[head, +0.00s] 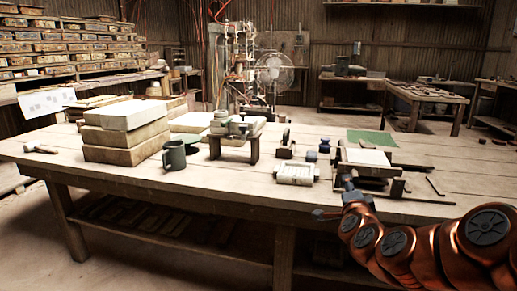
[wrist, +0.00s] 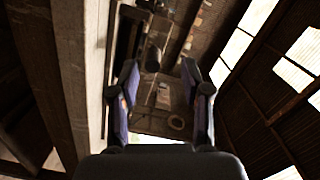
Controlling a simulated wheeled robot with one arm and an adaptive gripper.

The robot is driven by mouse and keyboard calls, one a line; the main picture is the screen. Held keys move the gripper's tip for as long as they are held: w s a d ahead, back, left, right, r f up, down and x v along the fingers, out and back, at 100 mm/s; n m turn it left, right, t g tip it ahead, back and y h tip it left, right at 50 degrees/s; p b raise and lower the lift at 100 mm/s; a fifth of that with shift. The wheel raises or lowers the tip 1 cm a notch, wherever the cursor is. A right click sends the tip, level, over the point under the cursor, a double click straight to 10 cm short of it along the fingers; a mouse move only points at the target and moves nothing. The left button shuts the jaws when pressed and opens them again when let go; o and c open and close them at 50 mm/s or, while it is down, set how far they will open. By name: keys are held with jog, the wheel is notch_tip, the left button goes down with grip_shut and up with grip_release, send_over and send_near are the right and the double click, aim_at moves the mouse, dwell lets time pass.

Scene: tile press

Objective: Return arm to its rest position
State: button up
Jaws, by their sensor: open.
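My arm (head: 435,246), copper coloured with dark joint caps, reaches in from the lower right of the head view. It lies along the front edge of the wooden workbench (head: 130,181). Its far end is small and partly hidden there, so the fingers cannot be told apart. In the wrist view my gripper (wrist: 162,85) has its two fingers spread apart with nothing between them. Beyond the fingers are dark beams, a pale post and bright roof or wall openings, so the wrist camera appears tilted.
Open floor (head: 90,270) shows at the lower left.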

jog(key=s+a+r+n+g+y+p, duration=0.1)
jog(key=s+a+r+n+y+p, duration=0.1)
jog(key=a+r+n+y+p, duration=0.3)
jog(key=s+a+n+g+y+p, duration=0.1)
jog(key=s+a+n+g+p, duration=0.15)
jog(key=a, duration=0.35)
jog(key=s+a+r+n+g+y+p, duration=0.2)
jog(key=s+a+n+g+p, duration=0.2)
jog(key=s+a+p, duration=0.35)
jog(key=s+d+r+n+g+h+p, duration=0.1)
jog(key=s+p, duration=0.4)
jog(key=s, duration=0.6)
jog(key=s+d+r+n+g+h+p, duration=0.1)
jog(key=s+d+r+n+g+p, duration=0.1)
jog(key=s+r+g+p, duration=0.4)
jog(key=s+d+r+n+g+h+p, duration=0.1)
jog(key=s+r+g+p, duration=0.3)
jog(key=s, duration=1.1)
jog(key=shift+s+d+r+n+p, duration=0.2)
jog(key=shift+s+d+n+p, duration=0.15)
jog(key=shift+d+n+p, duration=0.4)
